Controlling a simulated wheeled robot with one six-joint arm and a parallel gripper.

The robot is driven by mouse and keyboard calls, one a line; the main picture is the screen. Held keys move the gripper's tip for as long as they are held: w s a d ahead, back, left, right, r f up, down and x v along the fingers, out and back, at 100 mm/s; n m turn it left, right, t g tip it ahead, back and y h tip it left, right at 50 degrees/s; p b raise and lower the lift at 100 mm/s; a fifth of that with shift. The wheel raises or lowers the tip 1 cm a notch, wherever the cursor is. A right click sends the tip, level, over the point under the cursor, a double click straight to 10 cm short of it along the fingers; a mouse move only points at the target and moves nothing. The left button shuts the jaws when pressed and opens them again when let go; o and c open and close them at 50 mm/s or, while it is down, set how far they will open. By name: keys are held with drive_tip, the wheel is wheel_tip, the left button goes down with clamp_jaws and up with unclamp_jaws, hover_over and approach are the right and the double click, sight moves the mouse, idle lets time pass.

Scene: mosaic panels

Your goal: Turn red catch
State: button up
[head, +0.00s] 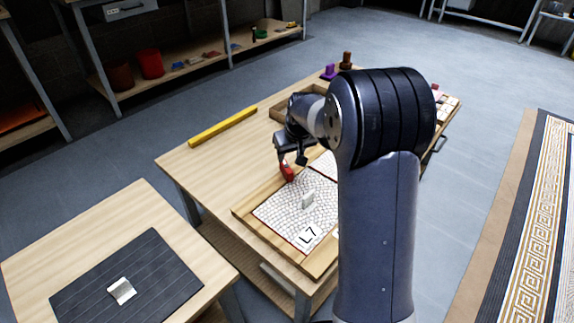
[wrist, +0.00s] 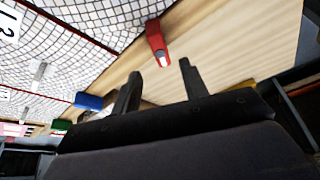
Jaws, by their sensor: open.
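The red catch (head: 287,172) sits at the edge of the white mosaic panel (head: 283,215) on the wooden table. In the wrist view the red catch (wrist: 157,42) lies across the wooden border beside the panel's edge, its pale end toward my gripper. My gripper (head: 294,161) is just above and beside the catch in the head view. In the wrist view my gripper (wrist: 160,75) has its two dark fingers apart with nothing between them, and the catch is beyond their tips. My arm hides the right part of the panel.
A blue catch (wrist: 90,101) and a green piece (wrist: 62,125) lie along the panel's border. A white handle (head: 308,200) stands on the panel near the L7 label (head: 309,234). A yellow bar (head: 223,126) lies on the table's left side. A wooden tray (head: 277,110) is behind my gripper.

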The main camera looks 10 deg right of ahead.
sight(287, 166)
drive_tip(key=b+x, duration=0.2)
drive_tip(key=x, duration=0.7)
drive_tip(key=shift+s, duration=0.1)
drive_tip(key=shift+c, duration=0.3)
clamp_jaws()
